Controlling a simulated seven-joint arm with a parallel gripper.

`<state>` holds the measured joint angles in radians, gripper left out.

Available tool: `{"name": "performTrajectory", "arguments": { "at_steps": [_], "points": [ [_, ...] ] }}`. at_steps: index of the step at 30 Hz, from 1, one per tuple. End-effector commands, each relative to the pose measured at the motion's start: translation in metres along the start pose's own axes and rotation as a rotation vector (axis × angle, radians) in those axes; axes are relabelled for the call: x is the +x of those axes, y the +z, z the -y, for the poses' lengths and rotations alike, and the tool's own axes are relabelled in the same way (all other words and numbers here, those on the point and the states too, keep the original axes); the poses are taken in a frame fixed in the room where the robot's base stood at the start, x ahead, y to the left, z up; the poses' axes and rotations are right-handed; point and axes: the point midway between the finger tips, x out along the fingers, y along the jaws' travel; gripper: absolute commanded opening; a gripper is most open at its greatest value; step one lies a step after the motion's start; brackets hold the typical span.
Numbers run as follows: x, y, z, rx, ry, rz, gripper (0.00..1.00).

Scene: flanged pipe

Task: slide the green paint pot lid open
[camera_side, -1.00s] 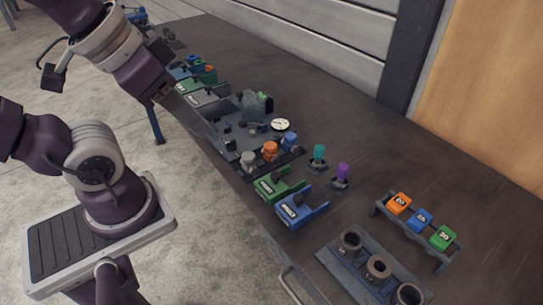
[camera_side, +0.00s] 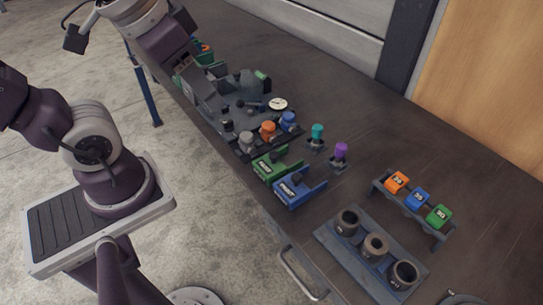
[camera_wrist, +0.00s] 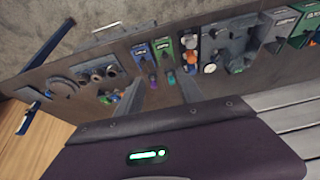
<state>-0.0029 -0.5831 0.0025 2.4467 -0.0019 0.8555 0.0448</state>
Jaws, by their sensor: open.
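A green box (camera_side: 270,166) with a dark knob and a pale label sits at the table's front edge, beside a blue box of like shape. It also shows in the wrist view (camera_wrist: 163,46). Another green box (camera_side: 204,56) is at the far end of the table, partly hidden by my arm; a green box (camera_wrist: 301,30) shows at the wrist view's right edge. The labels are too small to read, so I cannot tell which is the paint pot. My gripper (camera_wrist: 158,86) is open and empty above the table, its fingers apart. In the side view, its fingers hide part of the far boxes.
The blue box (camera_side: 298,190) adjoins the near green box. Grey, orange and blue knobs (camera_side: 268,131) stand close behind. Teal (camera_side: 317,135) and purple (camera_side: 341,152) pegs stand to the right. A rack of cups (camera_side: 375,247) and a numbered block rack (camera_side: 417,198) lie nearer. The back right tabletop is clear.

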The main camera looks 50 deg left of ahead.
Motion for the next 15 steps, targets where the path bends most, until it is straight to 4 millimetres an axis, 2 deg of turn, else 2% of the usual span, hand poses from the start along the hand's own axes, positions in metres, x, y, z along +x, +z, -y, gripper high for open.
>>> {"name": "performTrajectory", "arguments": {
  "at_steps": [3,5,6,9,12,15],
  "points": [
    [0.046,-0.038,0.004,0.062,0.010,0.140,0.45],
    [0.078,-0.054,0.006,0.098,0.019,0.206,0.45],
    [0.100,-0.061,0.007,0.120,0.025,0.247,0.45],
    [0.152,-0.069,0.011,0.168,0.041,0.332,0.45],
    [0.189,-0.069,0.013,0.202,0.054,0.389,0.45],
    [0.208,-0.067,0.014,0.217,0.061,0.414,0.45]
  ]
}}
